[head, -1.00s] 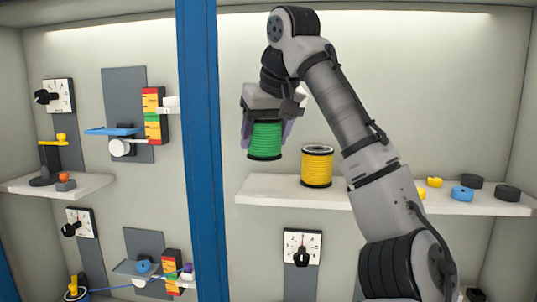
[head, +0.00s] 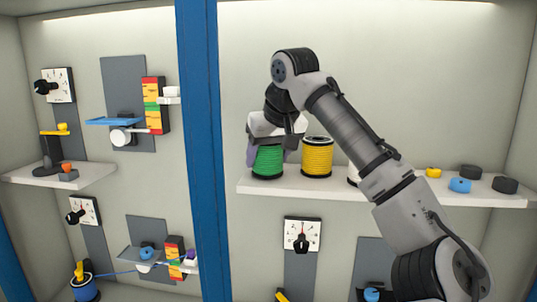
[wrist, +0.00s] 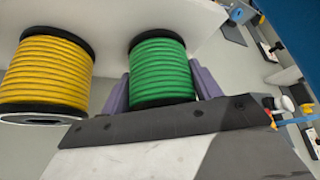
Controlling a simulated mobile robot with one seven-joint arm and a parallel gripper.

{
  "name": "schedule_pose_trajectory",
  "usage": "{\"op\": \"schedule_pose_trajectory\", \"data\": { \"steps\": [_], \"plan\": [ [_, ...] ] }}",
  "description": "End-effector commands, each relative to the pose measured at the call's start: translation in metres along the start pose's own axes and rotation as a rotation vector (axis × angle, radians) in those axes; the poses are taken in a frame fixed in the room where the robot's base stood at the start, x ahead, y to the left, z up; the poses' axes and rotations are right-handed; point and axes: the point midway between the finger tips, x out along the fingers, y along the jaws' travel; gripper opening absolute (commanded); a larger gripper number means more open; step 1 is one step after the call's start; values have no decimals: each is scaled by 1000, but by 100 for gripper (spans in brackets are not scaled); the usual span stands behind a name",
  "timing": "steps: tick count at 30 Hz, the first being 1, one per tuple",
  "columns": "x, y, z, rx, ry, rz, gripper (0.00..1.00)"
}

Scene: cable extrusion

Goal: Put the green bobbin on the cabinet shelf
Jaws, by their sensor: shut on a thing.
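The green bobbin (head: 267,161) is upright between the fingers of my gripper (head: 266,158), at the left end of the cabinet shelf (head: 340,189). In the head view its lower rim appears at the level of the shelf top; I cannot tell whether it touches. In the wrist view the green bobbin (wrist: 162,70) sits between two purple fingers (wrist: 160,92), which press on its sides. A yellow bobbin (head: 317,156) stands on the shelf just right of it, with a small gap. It also shows in the wrist view (wrist: 46,75).
A blue post (head: 204,150) stands left of the shelf. Behind my arm a white object (head: 352,175) is partly hidden. Black (head: 505,185), blue (head: 460,185) and yellow (head: 433,173) small pieces lie on the shelf's right. A dial (head: 302,235) hangs below.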

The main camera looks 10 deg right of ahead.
Motion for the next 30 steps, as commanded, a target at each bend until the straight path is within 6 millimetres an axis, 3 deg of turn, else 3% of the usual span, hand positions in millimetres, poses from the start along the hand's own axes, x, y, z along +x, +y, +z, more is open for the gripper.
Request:
{"op": "schedule_pose_trajectory", "data": {
  "steps": [5, 6, 11, 23, 30],
  "plan": [
    [4, -1, 2, -1, 0, -1, 37],
    [3, 0, 2, -1, 0, 0, 67],
    [3, 0, 2, 0, 0, 0, 86],
    [-5, 0, 0, 1, 2, 0, 86],
    [-52, -1, 0, 0, 4, -1, 86]
  ]
}}
